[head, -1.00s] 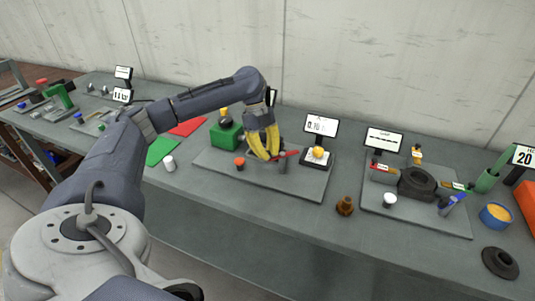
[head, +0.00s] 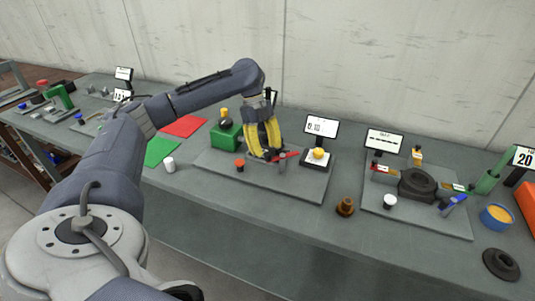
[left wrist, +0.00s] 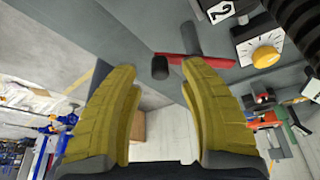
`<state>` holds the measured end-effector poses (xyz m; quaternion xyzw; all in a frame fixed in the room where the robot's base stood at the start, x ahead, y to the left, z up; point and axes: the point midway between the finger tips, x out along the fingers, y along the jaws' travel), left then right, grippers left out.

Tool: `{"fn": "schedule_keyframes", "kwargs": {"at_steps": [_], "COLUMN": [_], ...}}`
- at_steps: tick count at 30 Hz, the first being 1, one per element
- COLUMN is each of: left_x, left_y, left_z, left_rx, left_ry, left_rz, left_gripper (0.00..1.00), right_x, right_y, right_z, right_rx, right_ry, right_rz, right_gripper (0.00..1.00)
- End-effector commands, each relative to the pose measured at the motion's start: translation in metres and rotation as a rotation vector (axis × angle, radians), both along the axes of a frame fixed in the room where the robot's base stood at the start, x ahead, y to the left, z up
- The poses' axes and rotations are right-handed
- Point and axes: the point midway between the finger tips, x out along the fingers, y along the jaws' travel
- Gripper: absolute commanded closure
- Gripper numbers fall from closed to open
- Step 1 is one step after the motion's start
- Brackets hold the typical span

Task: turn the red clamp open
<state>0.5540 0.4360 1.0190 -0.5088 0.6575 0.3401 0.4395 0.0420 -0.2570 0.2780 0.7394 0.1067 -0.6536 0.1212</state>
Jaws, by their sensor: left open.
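The red clamp (head: 288,155) is a thin red bar on a grey upright post, on the middle grey base plate. In the left wrist view the red bar (left wrist: 212,61) lies crosswise beyond the fingertips, with the grey post (left wrist: 191,38) beside it. A dark round-ended cylinder (left wrist: 160,68) shows near the bar's left end, in the gap between the fingertips. My left gripper (head: 263,156), with yellow fingers, is open just left of the red bar in the head view. It also shows in the left wrist view (left wrist: 159,72). I cannot tell whether it touches anything. My right gripper is not in view.
A yellow dial (head: 318,153) and a display (head: 321,126) stand right of the clamp. A green block (head: 226,134) and an orange-topped knob (head: 240,164) are at the left. A second plate (head: 420,221) holds a dark ring-shaped part.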

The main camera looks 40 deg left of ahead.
Motion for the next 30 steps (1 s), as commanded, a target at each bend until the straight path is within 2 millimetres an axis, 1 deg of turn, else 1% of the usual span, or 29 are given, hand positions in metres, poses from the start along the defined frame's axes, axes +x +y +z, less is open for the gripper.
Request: {"fn": "schedule_keyframes", "kwargs": {"at_steps": [1,6,13,18,21,30], "left_x": [0.002,0.005,0.008,0.009,0.009,0.009], "left_y": [0.004,0.015,0.027,0.032,0.033,0.034], "left_z": [0.01,0.039,0.068,0.081,0.085,0.087], "left_rx": [0.0,0.0,-0.001,-0.001,-0.001,-0.001], "left_ry": [-0.003,-0.003,-0.003,-0.003,0.0,0.0], "left_rz": [0.0,0.0,0.0,-0.001,-0.002,-0.001], "left_gripper": [0.57,0.57,0.57,0.57,0.57,0.57], "right_x": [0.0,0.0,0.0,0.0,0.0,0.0], "right_y": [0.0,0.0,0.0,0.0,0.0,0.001], "right_z": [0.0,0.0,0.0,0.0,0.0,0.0], "right_rx": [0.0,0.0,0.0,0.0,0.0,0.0], "right_ry": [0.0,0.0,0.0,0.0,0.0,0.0], "right_rz": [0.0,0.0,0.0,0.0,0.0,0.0], "right_gripper": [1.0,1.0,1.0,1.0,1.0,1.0]}}
